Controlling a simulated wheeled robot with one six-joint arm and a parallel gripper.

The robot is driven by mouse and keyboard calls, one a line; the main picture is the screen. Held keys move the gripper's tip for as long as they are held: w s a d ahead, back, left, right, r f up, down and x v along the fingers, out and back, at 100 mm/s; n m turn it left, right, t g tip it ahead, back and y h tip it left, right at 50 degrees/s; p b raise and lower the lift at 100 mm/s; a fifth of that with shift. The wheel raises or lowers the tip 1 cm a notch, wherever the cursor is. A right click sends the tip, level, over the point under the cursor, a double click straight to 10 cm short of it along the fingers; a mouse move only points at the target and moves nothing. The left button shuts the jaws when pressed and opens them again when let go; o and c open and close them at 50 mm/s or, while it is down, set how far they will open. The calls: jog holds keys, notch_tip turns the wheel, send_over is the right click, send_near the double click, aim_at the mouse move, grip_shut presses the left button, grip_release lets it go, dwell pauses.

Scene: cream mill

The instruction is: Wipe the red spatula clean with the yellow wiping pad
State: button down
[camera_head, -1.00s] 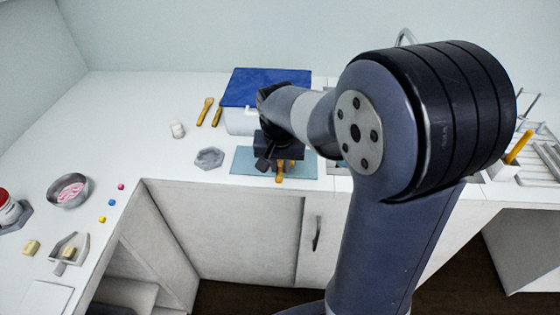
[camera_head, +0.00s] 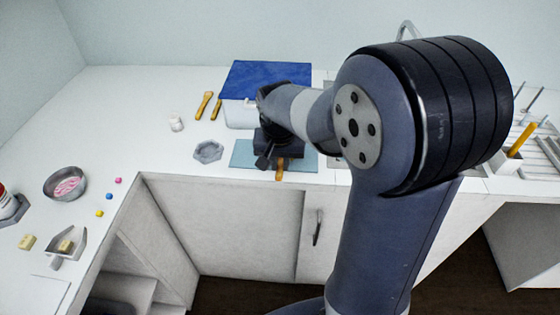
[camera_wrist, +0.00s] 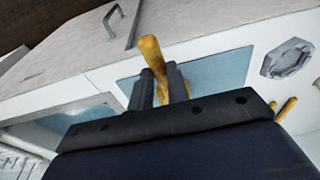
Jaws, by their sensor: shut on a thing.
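My gripper (camera_wrist: 160,72) is shut on a yellow-orange handle (camera_wrist: 149,50) that passes between its fingers. In the head view my gripper (camera_head: 270,158) is over the light blue mat (camera_head: 244,153), and the end of the handle (camera_head: 280,171) shows below it. The rest of the held tool is hidden, so I cannot tell if it is the red spatula; no red shows on it. I cannot pick out the yellow wiping pad for sure. A small yellowish block (camera_head: 27,242) lies at the far left, and another (camera_head: 66,246) lies in a grey scoop (camera_head: 79,240).
A blue-lidded white box (camera_head: 265,82) stands behind my gripper. Two yellow-handled tools (camera_head: 204,105) lie left of it. A grey hexagonal dish (camera_head: 208,151) is beside the mat. A bowl (camera_head: 65,183) with pink contents stands at left. The left back counter is clear.

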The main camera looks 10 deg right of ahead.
jog(key=shift+f+b, duration=0.3)
jog(key=shift+f, duration=0.2)
dwell(0.8)
jog(key=shift+s, duration=0.2)
jog(key=shift+s+a, duration=0.3)
jog(key=shift+s, duration=0.35)
jog(key=shift+w, duration=0.15)
jog(key=shift+w+d+r, duration=0.1)
jog(key=shift+w+d, duration=0.15)
jog(key=shift+w, duration=0.4)
jog(key=shift+s, duration=0.1)
jog(key=shift+s+a, duration=0.2)
jog(key=shift+s, duration=0.4)
jog(key=shift+w, duration=0.1)
